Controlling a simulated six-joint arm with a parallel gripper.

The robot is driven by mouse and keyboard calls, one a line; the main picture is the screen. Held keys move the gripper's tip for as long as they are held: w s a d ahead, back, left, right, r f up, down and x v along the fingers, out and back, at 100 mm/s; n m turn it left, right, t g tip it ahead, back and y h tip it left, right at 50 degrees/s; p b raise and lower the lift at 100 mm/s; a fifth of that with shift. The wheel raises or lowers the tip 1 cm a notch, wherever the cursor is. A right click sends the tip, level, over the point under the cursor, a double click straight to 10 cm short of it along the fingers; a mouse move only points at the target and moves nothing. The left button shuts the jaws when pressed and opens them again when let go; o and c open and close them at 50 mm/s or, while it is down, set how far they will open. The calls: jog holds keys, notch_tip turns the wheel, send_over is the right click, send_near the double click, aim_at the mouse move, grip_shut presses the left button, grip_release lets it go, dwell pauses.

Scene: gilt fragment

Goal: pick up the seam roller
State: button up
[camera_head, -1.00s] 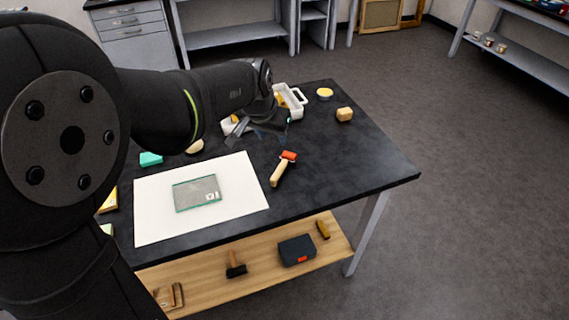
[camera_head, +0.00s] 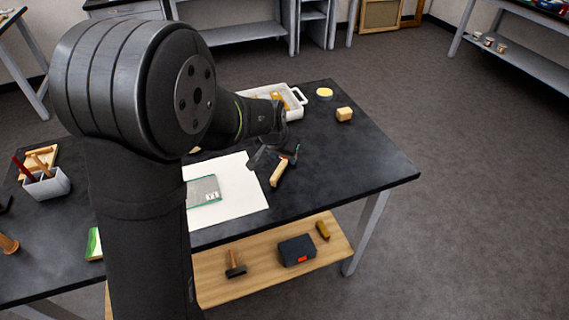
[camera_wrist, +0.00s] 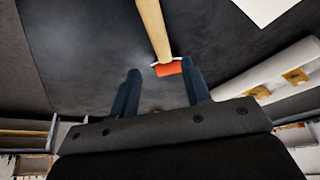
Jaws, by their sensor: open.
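The seam roller lies on the dark table right of the white sheet, with its pale wooden handle (camera_head: 278,174) pointing toward the front. In the wrist view its orange-red roller head (camera_wrist: 168,69) shows between the fingertips, with the handle (camera_wrist: 153,28) running up and away. My gripper (camera_head: 275,158) is open and empty, near the roller-head end of the tool. In the head view the gripper hides most of the head. In the wrist view the right finger of my gripper (camera_wrist: 160,72) appears close beside the head; whether they touch cannot be told.
A white sheet (camera_head: 232,208) with a glass plate (camera_head: 204,190) lies to the left. A white tray (camera_head: 298,104) stands behind the gripper. The table's right front is clear.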

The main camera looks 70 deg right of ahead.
aim_at(284, 161)
jog(key=shift+w+x, duration=0.15)
jog(key=shift+x, duration=1)
jog(key=shift+w+x, duration=0.15)
jog(key=shift+x, duration=1)
grip_shut()
